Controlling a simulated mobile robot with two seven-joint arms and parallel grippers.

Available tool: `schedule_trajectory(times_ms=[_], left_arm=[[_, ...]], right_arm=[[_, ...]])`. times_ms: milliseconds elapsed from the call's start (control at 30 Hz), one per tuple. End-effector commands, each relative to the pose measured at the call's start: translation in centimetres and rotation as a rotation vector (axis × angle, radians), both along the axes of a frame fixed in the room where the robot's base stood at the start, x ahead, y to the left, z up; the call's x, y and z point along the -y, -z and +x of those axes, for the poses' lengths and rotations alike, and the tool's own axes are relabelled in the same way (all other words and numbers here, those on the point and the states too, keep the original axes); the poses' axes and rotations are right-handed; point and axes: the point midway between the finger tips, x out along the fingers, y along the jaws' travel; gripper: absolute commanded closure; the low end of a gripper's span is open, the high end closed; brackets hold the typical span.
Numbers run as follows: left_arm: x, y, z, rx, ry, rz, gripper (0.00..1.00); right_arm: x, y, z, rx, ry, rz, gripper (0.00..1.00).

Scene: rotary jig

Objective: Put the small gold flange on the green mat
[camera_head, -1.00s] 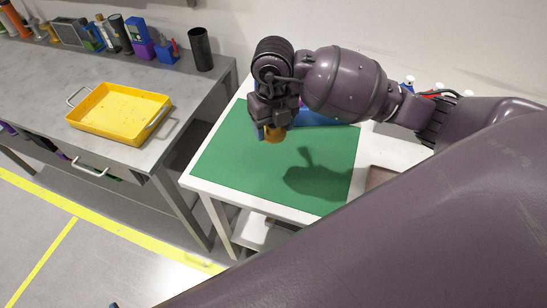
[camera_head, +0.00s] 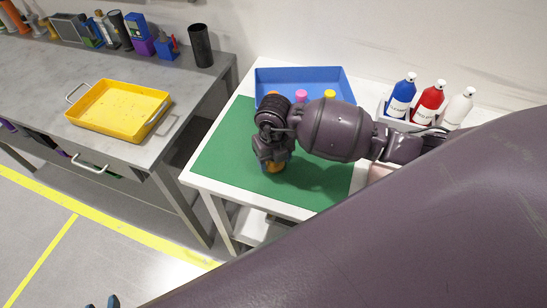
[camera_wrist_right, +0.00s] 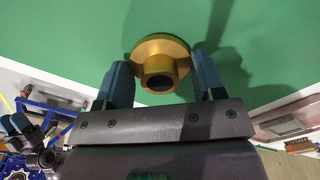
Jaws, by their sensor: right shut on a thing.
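The small gold flange (camera_head: 276,168) is in my right gripper (camera_head: 273,163), over the green mat (camera_head: 222,150). In the right wrist view, the flange (camera_wrist_right: 160,52) shows its round rim and dark-holed hub between the two blue fingers of the right gripper (camera_wrist_right: 164,78), which is shut on it. Green mat (camera_wrist_right: 60,40) fills the view behind it. The flange is low over the mat; I cannot tell whether it touches. Two blue fingertips of my left gripper (camera_head: 101,303) just show at the bottom left edge, apart with nothing between them.
A blue tray (camera_head: 300,76) with several coloured pieces stands behind the mat. Blue, red and white bottles (camera_head: 430,98) stand at the right back. A yellow tray (camera_head: 118,110) lies on the grey bench (camera_head: 195,90) to the left. The mat's left part is clear.

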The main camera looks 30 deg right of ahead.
Motion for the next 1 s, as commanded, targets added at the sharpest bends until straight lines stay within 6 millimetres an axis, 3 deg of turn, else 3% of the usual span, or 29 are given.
schedule_trajectory(times_ms=[400, 433, 567, 867, 1000], left_arm=[[-0.1, 0.6, -0.6, -0.012, -0.003, 0.001, 0.57], [-0.1, 0.5, -0.6, -0.013, -0.003, 0.001, 0.57], [-0.1, 0.5, -0.6, -0.013, -0.003, 0.001, 0.57], [-0.1, 0.3, -0.4, -0.009, -0.002, 0.001, 0.57], [-0.1, 0.1, -0.2, -0.005, -0.001, 0.001, 0.57]], right_arm=[[0.0, 0.6, 0.1, 0.001, 0.000, 0.000, 0.68], [0.0, 0.5, 0.0, 0.001, 0.000, 0.000, 0.33], [0.0, 0.5, 0.0, 0.001, 0.000, 0.000, 0.13], [0.0, 0.3, 0.0, 0.001, 0.000, 0.000, 0.12], [0.0, -0.6, 0.1, 0.004, -0.001, 0.000, 0.12]])
